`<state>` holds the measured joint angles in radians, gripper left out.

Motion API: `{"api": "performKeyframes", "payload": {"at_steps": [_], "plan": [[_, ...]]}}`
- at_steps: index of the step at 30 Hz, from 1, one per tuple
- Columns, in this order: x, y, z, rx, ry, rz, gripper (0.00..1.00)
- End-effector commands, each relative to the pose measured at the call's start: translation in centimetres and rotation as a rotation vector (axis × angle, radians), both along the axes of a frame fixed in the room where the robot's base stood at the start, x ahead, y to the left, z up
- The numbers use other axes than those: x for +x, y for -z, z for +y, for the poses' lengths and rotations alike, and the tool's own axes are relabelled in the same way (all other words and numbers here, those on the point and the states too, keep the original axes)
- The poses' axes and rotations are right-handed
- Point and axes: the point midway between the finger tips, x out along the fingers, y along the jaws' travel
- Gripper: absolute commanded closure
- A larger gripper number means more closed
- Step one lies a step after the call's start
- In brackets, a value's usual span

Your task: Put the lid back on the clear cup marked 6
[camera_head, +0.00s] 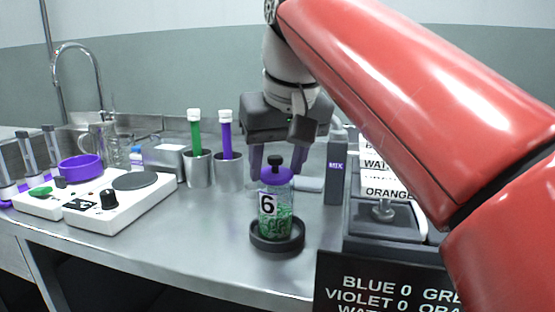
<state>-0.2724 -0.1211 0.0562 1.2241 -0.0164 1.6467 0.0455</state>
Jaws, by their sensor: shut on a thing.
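The clear cup marked 6 (268,214) stands upright in a dark round holder (262,243) near the front of the bench and holds green pieces. A purple lid (281,175) with a dark knob (275,160) is at the top of the cup, slightly right of its centre. My gripper (273,170) points down over the cup, its two fingers on either side of the lid, shut on it. I cannot tell whether the lid rests on the rim or hangs just above it.
Two metal beakers (229,178) with a green-filled tube (196,135) and a purple-filled tube (226,140) stand behind left. A white hotplate device (120,203) is at left. A dark stand with label cards (385,188) and a black sign (375,285) are at right. Bare bench lies left of the cup.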

Motion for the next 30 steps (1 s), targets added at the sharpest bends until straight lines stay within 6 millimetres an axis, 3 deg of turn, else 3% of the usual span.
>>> {"api": "performKeyframes", "payload": {"at_steps": [3,4,9,15,21,30], "plan": [[0.0,-0.01,-0.01,0.0,0.0,0.0,0.73],[0.0,-0.01,-0.01,0.0,0.0,0.0,0.5],[0.0,-0.01,-0.01,0.0,0.0,0.0,0.28],[0.0,-0.01,-0.01,0.0,0.0,0.0,0.26],[0.0,0.0,-0.01,0.0,0.0,0.0,0.04],[0.01,-0.25,-0.01,0.0,0.0,0.0,0.04]]}}
